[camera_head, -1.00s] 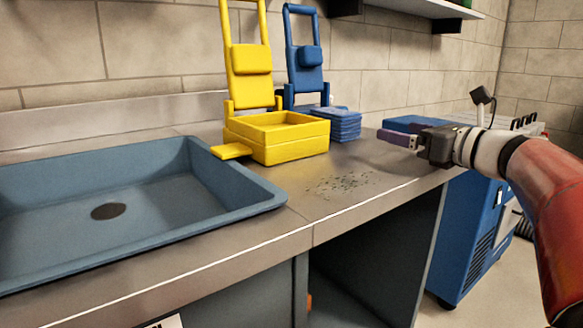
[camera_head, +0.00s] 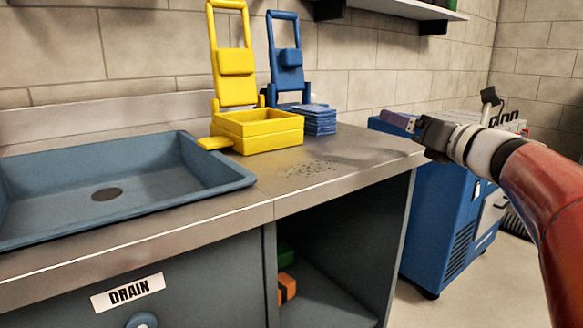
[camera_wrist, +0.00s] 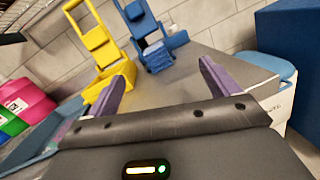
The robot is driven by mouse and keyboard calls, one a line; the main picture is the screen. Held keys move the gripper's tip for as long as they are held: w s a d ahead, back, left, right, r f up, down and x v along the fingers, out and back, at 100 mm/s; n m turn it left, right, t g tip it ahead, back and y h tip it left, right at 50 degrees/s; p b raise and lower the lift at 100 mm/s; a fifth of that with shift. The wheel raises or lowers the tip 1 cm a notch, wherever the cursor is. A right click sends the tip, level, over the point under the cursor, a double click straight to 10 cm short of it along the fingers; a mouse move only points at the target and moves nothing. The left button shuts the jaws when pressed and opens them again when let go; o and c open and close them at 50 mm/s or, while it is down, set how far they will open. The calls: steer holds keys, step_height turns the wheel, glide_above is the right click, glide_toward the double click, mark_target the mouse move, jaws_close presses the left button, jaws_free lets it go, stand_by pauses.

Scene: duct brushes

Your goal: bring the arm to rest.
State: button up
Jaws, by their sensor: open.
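My gripper (camera_head: 408,122) is at the right in the head view, past the right end of the steel counter (camera_head: 375,150), in front of the blue cabinet. In the wrist view its two purple fingers (camera_wrist: 157,90) stand wide apart with nothing between them. My red and white arm reaches in from the right edge of the head view. The yellow bin with its upright frame (camera_head: 258,140) and the blue upright frame (camera_head: 288,62) stand on the counter, well apart from my gripper.
A blue-grey sink tray (camera_head: 215,186) fills the counter's left. A stack of blue pads (camera_head: 318,122) sits beside the yellow bin. Dark crumbs (camera_head: 310,170) lie on the counter. A blue wheeled cabinet (camera_head: 440,215) stands right of the counter. A shelf (camera_head: 400,8) hangs above.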

steer(key=s+d+f+m+g+h+p, duration=0.15)
steer(key=s+f+m+h, duration=0.35)
steer(key=m, duration=0.9)
steer(key=s+f+m+g+h+p, duration=0.2)
steer(key=s+f+m+h, duration=0.35)
steer(key=m, duration=0.85)
steer(key=s+a+f+m+g+y, duration=0.1)
steer(key=s+a+f+m+g, duration=0.3)
steer(key=s+f, duration=0.3)
steer(key=s+a+f+m+g+p, duration=0.1)
steer(key=s+a+f+m+g, duration=0.3)
steer(key=s+f+m, duration=0.2)
steer(key=s+f, duration=0.2)
steer(key=s, duration=0.2)
steer(key=shift+s+a+f+m+y+p, duration=0.25)
steer(key=shift+s+a+m+y+p, duration=0.05)
steer(key=shift+s+a+y, duration=0.1)
